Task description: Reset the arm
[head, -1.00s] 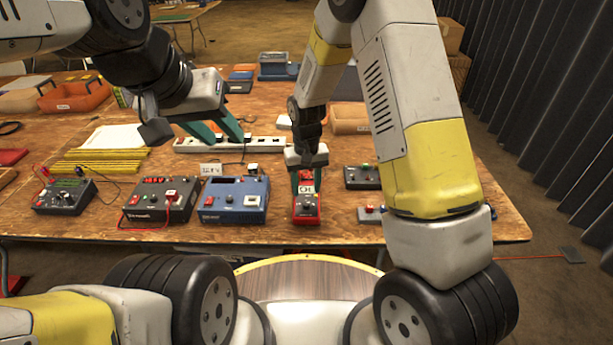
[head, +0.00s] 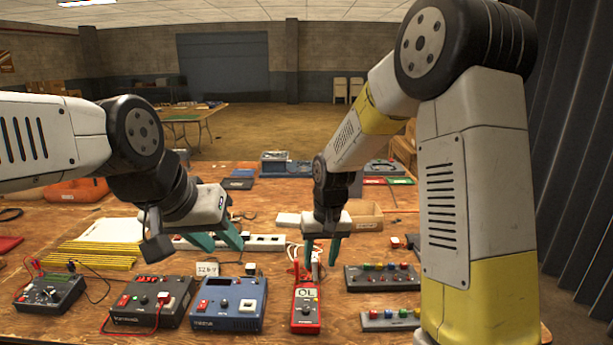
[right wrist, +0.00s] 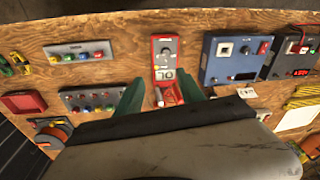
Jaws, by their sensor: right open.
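My right gripper (head: 321,252) is open, its green fingers pointing down above the table behind a red multimeter (head: 306,308). In the right wrist view its fingers (right wrist: 162,96) stand apart on either side of the meter's display end, and the meter (right wrist: 166,62) lies on the table. Nothing shows between the fingertips except the meter and leads beyond them. My left gripper (head: 217,241) has its green fingers spread apart over the table, in front of the white power strip (head: 264,243), and it looks empty.
A blue box (head: 230,304) and a dark box (head: 152,301) with a red lead stand left of the meter. Button panels (head: 382,277) lie to its right. Yellow sticks (head: 92,255) lie at the left. A cardboard box (head: 360,216) stands behind my right gripper.

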